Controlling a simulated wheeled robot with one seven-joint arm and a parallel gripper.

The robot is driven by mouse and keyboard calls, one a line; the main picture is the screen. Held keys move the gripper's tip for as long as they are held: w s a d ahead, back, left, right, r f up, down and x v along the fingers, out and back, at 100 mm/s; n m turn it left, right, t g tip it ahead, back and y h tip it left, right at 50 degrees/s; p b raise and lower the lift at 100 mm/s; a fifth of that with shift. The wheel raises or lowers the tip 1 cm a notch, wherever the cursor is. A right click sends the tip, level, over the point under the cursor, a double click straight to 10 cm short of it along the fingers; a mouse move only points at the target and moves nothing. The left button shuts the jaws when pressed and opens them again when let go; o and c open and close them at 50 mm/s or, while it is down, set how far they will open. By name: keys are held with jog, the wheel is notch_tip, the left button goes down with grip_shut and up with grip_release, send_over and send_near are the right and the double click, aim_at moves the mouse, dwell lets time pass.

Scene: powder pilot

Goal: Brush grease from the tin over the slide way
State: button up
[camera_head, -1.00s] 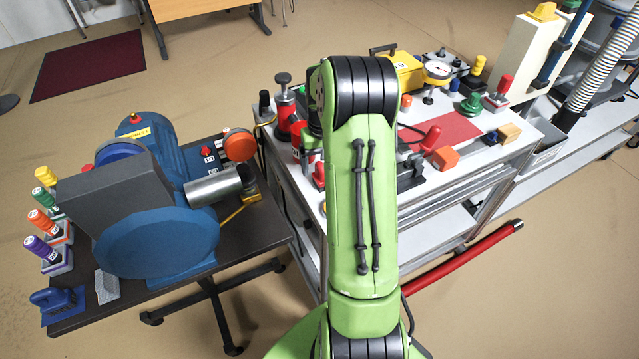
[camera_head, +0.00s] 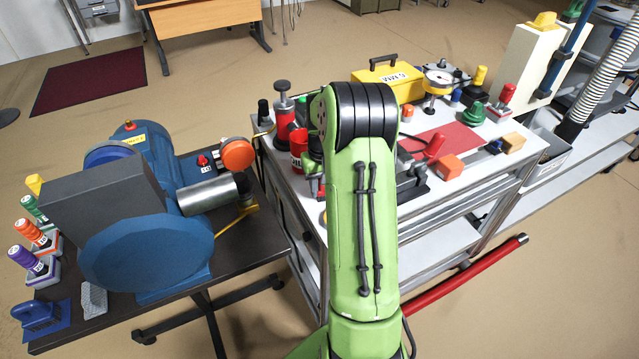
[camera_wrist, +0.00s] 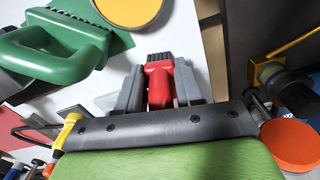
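In the wrist view my gripper (camera_wrist: 159,88) has its two grey fingers on either side of a red brush (camera_wrist: 160,85) with short dark bristles, and appears shut on it. A round tin (camera_wrist: 130,8) with a yellow-orange face and grey rim is at the top edge, just beyond the bristles and apart from them. Part of a yellow round thing, probably this tin, shows at the cart's near edge in the head view (camera_head: 323,218). My arm hides the gripper and brush in the head view. I cannot clearly identify the slide way.
A green tool (camera_wrist: 62,50) with a handle and toothed edge lies left of the brush. A blue grinder (camera_head: 150,235) fills the dark table at left.

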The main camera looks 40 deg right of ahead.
jog(key=c, duration=0.4)
jog(key=shift+r+p, duration=2)
jog(key=shift+r, duration=0.5)
